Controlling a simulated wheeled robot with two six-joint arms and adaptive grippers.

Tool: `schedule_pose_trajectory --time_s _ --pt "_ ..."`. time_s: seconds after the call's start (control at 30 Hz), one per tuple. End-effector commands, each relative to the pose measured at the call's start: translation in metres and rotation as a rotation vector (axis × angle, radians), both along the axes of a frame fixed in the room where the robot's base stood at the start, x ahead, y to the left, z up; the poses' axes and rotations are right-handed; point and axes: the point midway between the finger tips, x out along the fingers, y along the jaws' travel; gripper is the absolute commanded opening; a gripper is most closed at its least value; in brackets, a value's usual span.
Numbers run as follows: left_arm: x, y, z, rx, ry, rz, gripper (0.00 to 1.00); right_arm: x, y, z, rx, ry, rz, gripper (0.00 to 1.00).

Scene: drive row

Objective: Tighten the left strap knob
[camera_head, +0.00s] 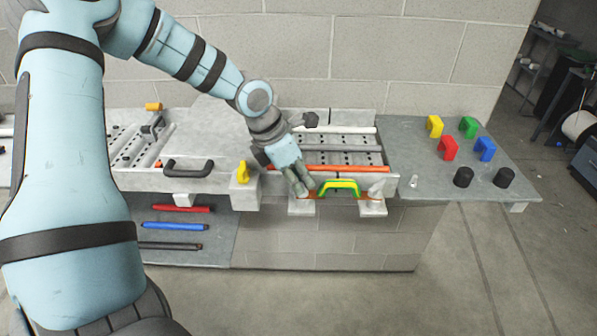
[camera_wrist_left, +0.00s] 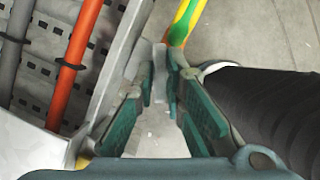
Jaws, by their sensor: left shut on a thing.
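My left gripper (camera_head: 302,190) reaches down to the left bracket (camera_head: 301,209) at the front of the bench. Its fingers (camera_wrist_left: 163,92) are shut on the left strap knob, which they almost wholly hide. In the left wrist view only a pale grey piece shows between the fingertips. A green and yellow handle (camera_head: 339,185) stands just right of the gripper, and its end (camera_wrist_left: 182,24) shows beyond the fingers. The right strap knob (camera_head: 376,189) sits pale and upright on the right bracket (camera_head: 372,209), on an orange strap. My right gripper is not in view.
An orange rod (camera_head: 343,168) lies behind the handle in the open tray. A yellow latch (camera_head: 243,172) and a black handle (camera_head: 187,168) are to the left. Coloured blocks and two black cylinders (camera_head: 463,177) stand on the right shelf (camera_head: 407,148). The floor in front is clear.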

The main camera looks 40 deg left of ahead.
Motion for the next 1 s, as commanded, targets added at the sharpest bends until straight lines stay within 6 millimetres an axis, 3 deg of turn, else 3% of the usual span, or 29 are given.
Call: schedule_pose_trajectory --time_s 0.23,0.73,1.0 --pt "0.002 0.002 -0.002 0.000 -0.004 -0.223 0.00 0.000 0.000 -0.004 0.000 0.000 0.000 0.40" --pt "0.004 0.003 -0.004 0.004 -0.006 -0.703 0.00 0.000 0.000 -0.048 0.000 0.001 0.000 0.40" --pt "0.003 0.002 0.001 0.000 0.001 -0.943 0.00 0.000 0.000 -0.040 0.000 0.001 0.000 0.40"
